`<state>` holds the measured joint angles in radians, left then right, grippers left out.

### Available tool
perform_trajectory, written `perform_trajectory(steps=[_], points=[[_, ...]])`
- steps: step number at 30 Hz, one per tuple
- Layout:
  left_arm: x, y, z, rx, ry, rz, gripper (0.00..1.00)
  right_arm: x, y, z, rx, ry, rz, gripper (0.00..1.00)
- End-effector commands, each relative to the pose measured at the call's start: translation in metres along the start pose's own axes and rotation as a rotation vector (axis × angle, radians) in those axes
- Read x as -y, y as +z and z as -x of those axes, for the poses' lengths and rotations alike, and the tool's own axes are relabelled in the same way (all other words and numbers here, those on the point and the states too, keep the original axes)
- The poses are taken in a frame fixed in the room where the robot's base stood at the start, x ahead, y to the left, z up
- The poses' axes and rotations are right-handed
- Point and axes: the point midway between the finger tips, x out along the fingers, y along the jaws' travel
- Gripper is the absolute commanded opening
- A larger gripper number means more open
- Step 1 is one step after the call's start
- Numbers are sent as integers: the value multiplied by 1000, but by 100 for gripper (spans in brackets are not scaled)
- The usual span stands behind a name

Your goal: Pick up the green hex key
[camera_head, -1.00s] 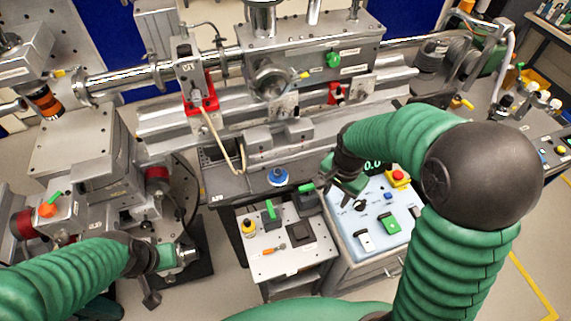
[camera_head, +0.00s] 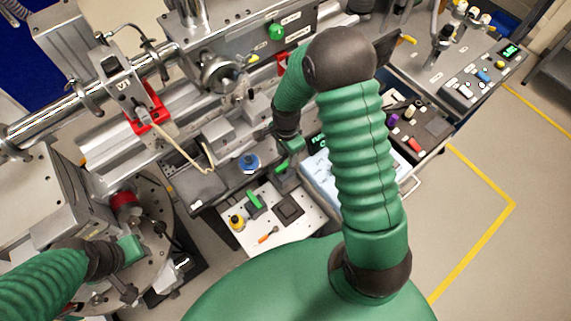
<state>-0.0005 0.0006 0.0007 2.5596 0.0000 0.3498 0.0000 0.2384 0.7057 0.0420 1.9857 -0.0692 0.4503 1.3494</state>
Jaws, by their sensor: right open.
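A small green-handled tool (camera_head: 254,200), which looks like the green hex key, is on the white top of a small cart (camera_head: 229,240); its thin shaft is too small to make out. My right gripper (camera_head: 285,172) is just right of and behind it in the camera_head view, open and apart from it. A small green patch shows by the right fingers; I cannot tell what it belongs to. My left gripper (camera_head: 140,262) is far to the left over a round metal stage, and its jaws are unclear.
A black square pad (camera_head: 290,208), an orange-handled tool (camera_head: 268,235) and a yellow-topped bottle (camera_head: 236,221) share the cart top. A blue knob (camera_head: 249,162) stands behind. The control panel (camera_head: 322,182) is to the right, partly hidden by my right arm. The rail assembly fills the back.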

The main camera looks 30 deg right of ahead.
Motion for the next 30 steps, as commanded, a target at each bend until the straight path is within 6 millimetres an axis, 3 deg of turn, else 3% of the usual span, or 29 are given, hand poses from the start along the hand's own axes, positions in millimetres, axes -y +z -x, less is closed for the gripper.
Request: perform_trajectory(steps=[9, 17, 26, 30], points=[[0, -2, 11, 0, 0, 2, 36, -6, 6, -48, 4, 2, 1, 42], [0, -2, 11, 0, 0, 1, 36, -4, 4, -53, 4, -1, 1, 40], [0, -2, 11, 0, 0, 1, 36, -4, 8, -52, 1, -1, 2, 1], [0, -2, 11, 0, 0, 1, 36, -4, 8, -52, 2, -1, 3, 0]])
